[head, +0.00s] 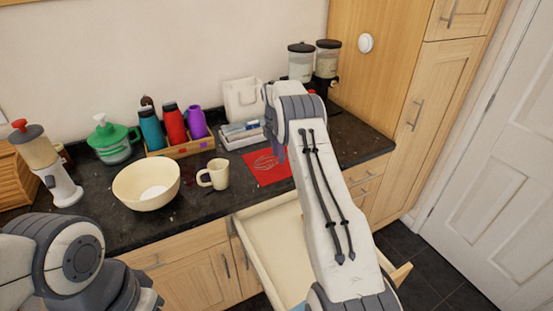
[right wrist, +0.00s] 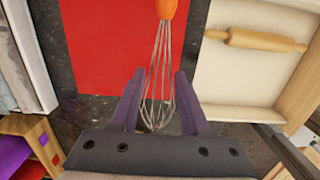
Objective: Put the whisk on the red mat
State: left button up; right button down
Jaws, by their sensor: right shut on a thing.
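The whisk (right wrist: 163,70) has an orange handle and thin wire loops. In the right wrist view its wires lie between the two purple fingers of my right gripper (right wrist: 160,78), which is shut on them. The handle points away, over the red mat (right wrist: 97,45). I cannot tell whether the whisk touches the mat. In the head view the red mat (head: 268,168) lies flat on the dark counter, partly behind my right arm; thin pale wires show over it, and my right gripper is hidden. My left arm shows at lower left, its gripper out of sight.
An open drawer (head: 262,243) juts out below the mat; a rolling pin (right wrist: 255,40) lies in it. A cream mug (head: 214,174) and bowl (head: 147,185) stand left of the mat. A bottle rack (head: 185,148) and a white tray (head: 232,144) are behind.

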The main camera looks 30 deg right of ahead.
aim_at(277, 161)
jog(key=shift+w+a+f, duration=0.1)
jog(key=shift+w+f, duration=0.05)
jog(key=shift+f, duration=0.05)
notch_tip(277, 161, down, 3)
jog(key=shift+f+p, duration=0.1)
jog(key=shift+p, duration=0.75)
jog(key=shift+f, duration=0.3)
jog(key=shift+f, duration=0.1)
jog(key=shift+f, duration=0.15)
jog(key=shift+c, duration=1.9)
grip_release()
